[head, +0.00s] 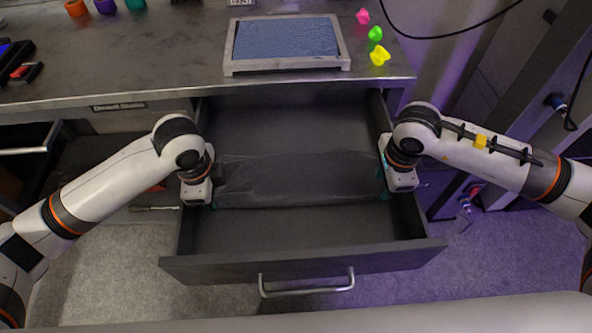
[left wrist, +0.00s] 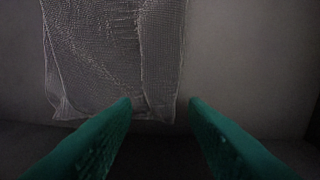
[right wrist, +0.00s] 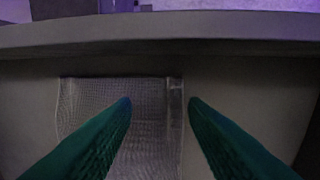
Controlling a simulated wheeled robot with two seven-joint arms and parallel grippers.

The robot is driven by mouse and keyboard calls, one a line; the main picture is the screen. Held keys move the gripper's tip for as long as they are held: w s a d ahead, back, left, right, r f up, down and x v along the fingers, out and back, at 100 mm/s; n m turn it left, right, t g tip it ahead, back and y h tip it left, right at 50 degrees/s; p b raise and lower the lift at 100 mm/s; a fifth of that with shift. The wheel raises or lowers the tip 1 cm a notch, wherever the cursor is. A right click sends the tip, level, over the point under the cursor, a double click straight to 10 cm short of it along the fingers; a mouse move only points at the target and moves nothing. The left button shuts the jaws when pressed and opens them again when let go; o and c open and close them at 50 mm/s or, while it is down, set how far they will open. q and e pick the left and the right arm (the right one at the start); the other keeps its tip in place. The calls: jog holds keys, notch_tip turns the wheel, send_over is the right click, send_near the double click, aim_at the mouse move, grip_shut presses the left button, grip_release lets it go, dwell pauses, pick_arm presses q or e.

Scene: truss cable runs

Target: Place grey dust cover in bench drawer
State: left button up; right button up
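The grey dust cover (head: 300,178) is a thin, mesh-like sheet lying across the inside of the open bench drawer (head: 300,265). My left gripper (head: 211,188) is at the cover's left end and my right gripper (head: 383,180) at its right end, both inside the drawer. In the left wrist view the cover (left wrist: 110,55) lies beyond the green fingers, which stand apart with its edge between them. In the right wrist view the cover (right wrist: 110,105) also lies beyond parted fingers. Any contact between fingers and cover is unclear.
The bench top (head: 150,60) overhangs the drawer's back. It carries a framed blue-grey panel (head: 286,40), small coloured pieces (head: 378,56) and several cups. The drawer's handle (head: 306,288) faces me. Another drawer (head: 28,150) at the left is partly open.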

pick_arm(q)
jog(key=s+r, duration=0.5)
jog(key=r, duration=0.2)
jog(key=shift+s+r, duration=0.2)
pick_arm(e)
jog(key=s+r, duration=0.5)
jog(key=r, duration=0.2)
jog(key=shift+s+r, duration=0.2)
pick_arm(q)
jog(key=shift+r, duration=0.1)
pick_arm(e)
jog(key=shift+r, duration=0.1)
